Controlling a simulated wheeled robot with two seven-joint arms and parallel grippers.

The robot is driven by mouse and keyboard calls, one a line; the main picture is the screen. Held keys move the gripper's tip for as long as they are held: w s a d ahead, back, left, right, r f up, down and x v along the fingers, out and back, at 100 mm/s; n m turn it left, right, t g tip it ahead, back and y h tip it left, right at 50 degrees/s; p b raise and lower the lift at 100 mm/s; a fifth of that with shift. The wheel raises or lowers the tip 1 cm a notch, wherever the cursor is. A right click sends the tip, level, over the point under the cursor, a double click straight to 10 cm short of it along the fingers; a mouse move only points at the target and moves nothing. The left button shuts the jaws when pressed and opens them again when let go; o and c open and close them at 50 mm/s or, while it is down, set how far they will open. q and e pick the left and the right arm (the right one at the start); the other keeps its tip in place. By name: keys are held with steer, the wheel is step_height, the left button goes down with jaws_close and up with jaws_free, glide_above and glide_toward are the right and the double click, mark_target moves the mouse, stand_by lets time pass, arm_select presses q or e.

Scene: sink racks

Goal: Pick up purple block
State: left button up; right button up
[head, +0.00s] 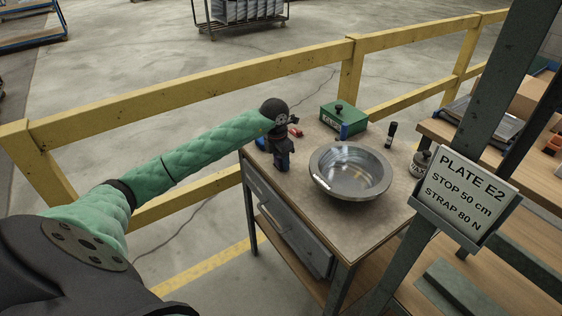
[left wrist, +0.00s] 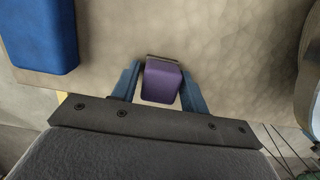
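The purple block (left wrist: 161,82) shows in the left wrist view, between the two blue fingers of my left gripper (left wrist: 160,78). The fingers stand apart on both sides of it, with a thin gap at its left; the right finger is very close to it. In the head view my left gripper (head: 283,162) points down over the left part of the worktable (head: 352,222). I cannot make out the purple block there. My right gripper is not in view.
A blue block (left wrist: 38,32) lies left of the purple one. A metal bowl (head: 350,172) stands right of my left gripper. A green box (head: 343,119) and small red items (head: 295,132) are behind. A yellow railing (head: 200,83) runs behind the table; a sign (head: 465,187) stands at right.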

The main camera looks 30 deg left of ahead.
arm_select(q)
steer(key=c, duration=0.6)
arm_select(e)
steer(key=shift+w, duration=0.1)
